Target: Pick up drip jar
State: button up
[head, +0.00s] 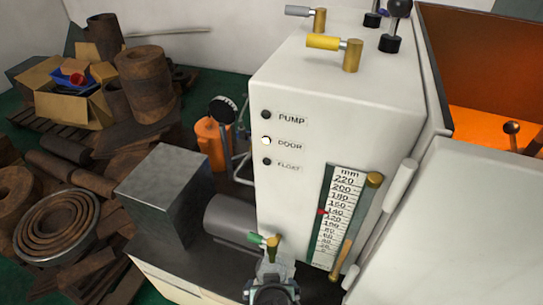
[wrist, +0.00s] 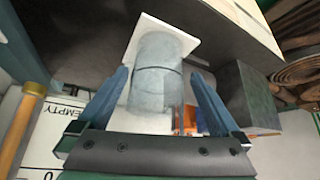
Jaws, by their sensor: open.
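The drip jar is a pale grey, translucent cylinder (wrist: 157,68) in the upper middle of the wrist view, against a white square plate (wrist: 184,42). My gripper (wrist: 160,76) is open, with one blue finger on each side of the jar in that view. Gaps show between the jar and both fingers. In the head view, a tap with a green handle (head: 257,239) is at the bottom centre, above a small pale grey part I cannot identify clearly.
A white machine cabinet (head: 300,85) carries a level gauge (head: 336,215) to the right of the tap. A grey block (head: 165,195) and a dark cylinder (head: 232,218) stand left of the tap. Rusty rings and pipes (head: 60,225) crowd the far left.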

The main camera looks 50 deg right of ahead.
jog(key=x, duration=0.4)
jog(key=shift+w+d+b, duration=0.1)
jog(key=shift+d+b, duration=0.2)
jog(key=c, duration=1.2)
jog(key=shift+r, duration=0.1)
